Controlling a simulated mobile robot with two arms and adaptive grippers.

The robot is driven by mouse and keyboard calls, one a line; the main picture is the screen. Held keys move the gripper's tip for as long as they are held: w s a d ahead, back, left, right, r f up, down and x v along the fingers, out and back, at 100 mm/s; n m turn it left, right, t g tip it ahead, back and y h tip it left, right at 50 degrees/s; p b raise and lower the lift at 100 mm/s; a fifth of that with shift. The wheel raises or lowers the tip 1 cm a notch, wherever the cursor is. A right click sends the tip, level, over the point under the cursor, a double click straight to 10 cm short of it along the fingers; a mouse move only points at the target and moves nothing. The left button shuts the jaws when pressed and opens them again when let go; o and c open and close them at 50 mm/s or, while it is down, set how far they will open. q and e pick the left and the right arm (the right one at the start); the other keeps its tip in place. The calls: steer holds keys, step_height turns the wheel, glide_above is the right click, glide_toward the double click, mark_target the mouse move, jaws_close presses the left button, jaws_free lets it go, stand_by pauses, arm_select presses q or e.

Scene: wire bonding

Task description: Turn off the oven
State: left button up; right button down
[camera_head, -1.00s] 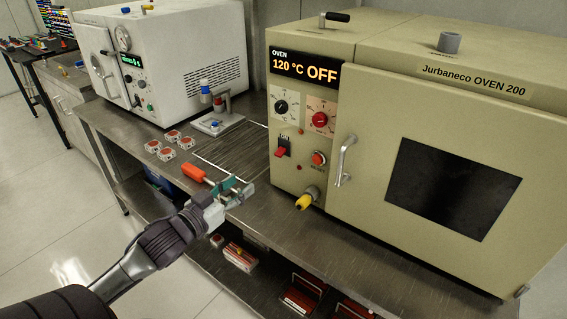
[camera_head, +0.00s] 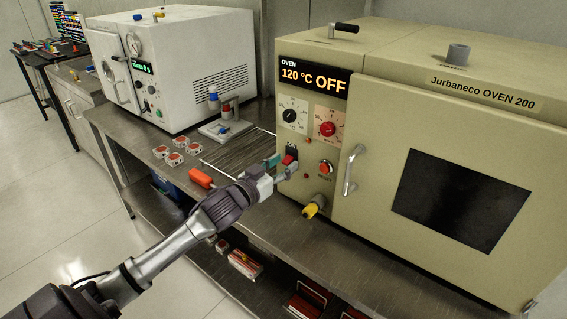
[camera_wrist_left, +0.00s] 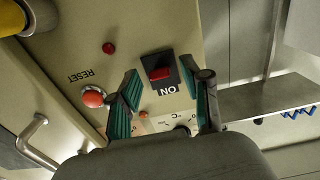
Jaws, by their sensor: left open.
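The beige oven (camera_head: 450,130) stands at the right in the head view. Its display (camera_head: 313,80) reads 120 °C OFF. The red rocker switch (camera_head: 290,158) is on the front panel, partly covered by my gripper in the head view. In the left wrist view the switch (camera_wrist_left: 160,73) sits in a black plate marked ON, between and beyond my fingers. My left gripper (camera_head: 284,168) is open, close in front of the switch, with teal finger pads; it also shows in the left wrist view (camera_wrist_left: 165,105). I cannot tell if it touches the switch. My right gripper is not in view.
The red reset button (camera_head: 326,168) and yellow-tipped knob (camera_head: 313,207) are close to my gripper. The door handle (camera_head: 353,170) sticks out to the right. An orange-handled tool (camera_head: 201,178), a wire rack (camera_head: 236,152) and a small press (camera_head: 226,122) lie left on the steel bench.

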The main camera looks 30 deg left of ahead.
arm_select(q)
steer(key=shift+w, duration=0.35)
steer(key=shift+c, duration=0.3)
jaws_close()
steer(key=shift+f+t+b, duration=0.15)
steer(key=shift+t+b, duration=0.45)
steer(key=shift+b, duration=0.65)
steer(key=shift+o, duration=0.3)
jaws_free()
